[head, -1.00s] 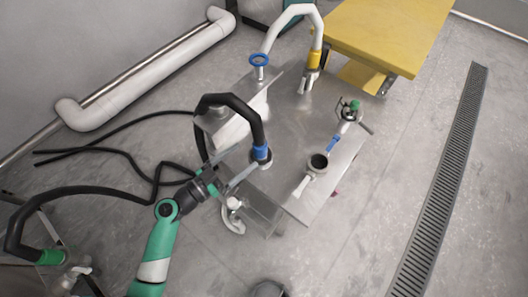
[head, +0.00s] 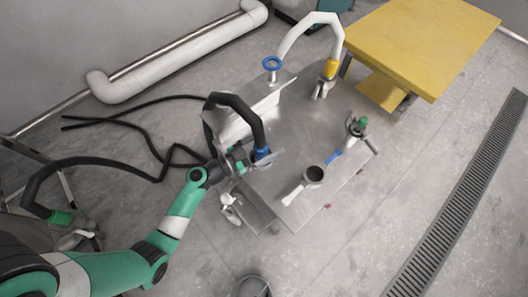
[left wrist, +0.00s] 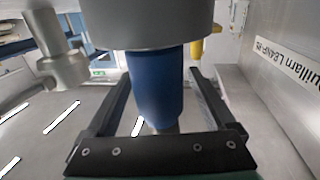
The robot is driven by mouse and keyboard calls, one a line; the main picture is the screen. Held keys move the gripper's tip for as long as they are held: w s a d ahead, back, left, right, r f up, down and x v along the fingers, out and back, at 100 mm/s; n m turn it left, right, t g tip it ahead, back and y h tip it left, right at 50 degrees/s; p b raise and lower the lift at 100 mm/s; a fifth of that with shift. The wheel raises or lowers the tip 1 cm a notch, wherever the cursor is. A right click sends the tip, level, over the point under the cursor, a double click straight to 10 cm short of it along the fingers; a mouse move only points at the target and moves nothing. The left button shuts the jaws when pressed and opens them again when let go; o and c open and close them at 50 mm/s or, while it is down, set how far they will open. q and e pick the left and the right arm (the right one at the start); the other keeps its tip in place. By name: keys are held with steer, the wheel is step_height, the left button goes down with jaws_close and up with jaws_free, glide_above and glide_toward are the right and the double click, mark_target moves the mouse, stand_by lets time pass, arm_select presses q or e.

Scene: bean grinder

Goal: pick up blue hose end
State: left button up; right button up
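The blue hose end (head: 262,154) is a blue collar at the lower end of a thick black arched hose (head: 246,108), standing at the left side of the metal table (head: 290,150). My left gripper (head: 256,163) is right at it. In the left wrist view, the blue hose end (left wrist: 155,88) is upright between the two black fingers of my left gripper (left wrist: 160,85). The fingers are apart, with gaps visible on both sides of the blue part. A grey cylinder sits above it and partly hides its top. My right gripper is not in view.
A white pipe with a yellow collar (head: 330,69) arches behind. A yellow table (head: 420,45) is at the back right.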

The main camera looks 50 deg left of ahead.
arm_select(q)
steer(key=shift+s, duration=0.1)
steer(key=shift+c, duration=1.1)
steer(key=shift+w+r, duration=0.1)
steer(key=shift+w, duration=0.2)
steer(key=c, duration=0.5)
jaws_close()
